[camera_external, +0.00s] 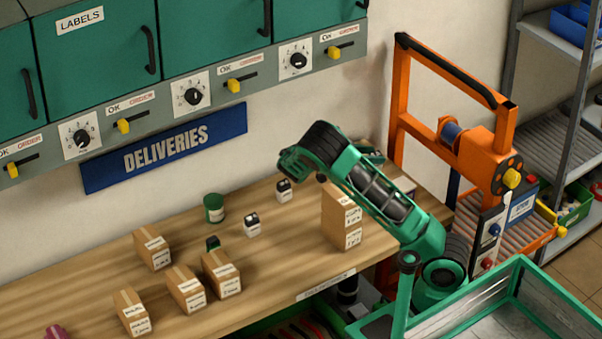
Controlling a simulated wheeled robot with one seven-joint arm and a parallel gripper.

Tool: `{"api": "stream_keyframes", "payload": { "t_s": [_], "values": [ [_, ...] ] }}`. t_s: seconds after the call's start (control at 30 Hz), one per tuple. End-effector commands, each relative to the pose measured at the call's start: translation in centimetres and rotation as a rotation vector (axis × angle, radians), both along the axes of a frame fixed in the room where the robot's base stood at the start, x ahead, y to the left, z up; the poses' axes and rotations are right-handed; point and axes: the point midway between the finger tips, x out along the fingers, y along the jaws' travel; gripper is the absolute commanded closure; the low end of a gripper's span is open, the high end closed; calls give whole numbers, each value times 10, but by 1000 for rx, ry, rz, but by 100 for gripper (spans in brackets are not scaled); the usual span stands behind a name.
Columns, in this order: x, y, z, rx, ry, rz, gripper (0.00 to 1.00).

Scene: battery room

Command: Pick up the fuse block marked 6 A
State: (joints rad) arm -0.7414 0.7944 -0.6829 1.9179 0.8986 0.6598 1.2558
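Two small white blocks with black tops, which look like fuse blocks, stand on the wooden table. One fuse block (283,191) is farther back, near the wall. The other fuse block (252,226) is nearer, to its lower left. Their markings are too small to read, so I cannot tell which is marked 6 A. My gripper (289,165) is at the end of my arm, which reaches in from the right. In the picture it appears just above the farther block, apparently apart from it. Its fingers are too small and dark to tell open from shut.
Several cardboard boxes (187,290) stand on the table (85,285) at the left and front. An orange frame (400,95) rises at the right.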

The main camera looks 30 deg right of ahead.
Motion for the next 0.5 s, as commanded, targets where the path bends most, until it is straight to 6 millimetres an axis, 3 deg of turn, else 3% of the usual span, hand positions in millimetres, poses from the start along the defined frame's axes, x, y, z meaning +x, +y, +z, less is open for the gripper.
{"api": "stream_keyframes", "payload": {
  "t_s": [0.1, 0.33, 0.5],
  "values": [
    [-1, -12, -5, 0, 1, -1, 61],
    [-1, -13, -6, 0, 1, 1, 61],
    [0, -13, -6, 0, 1, 1, 100]
  ]
}}
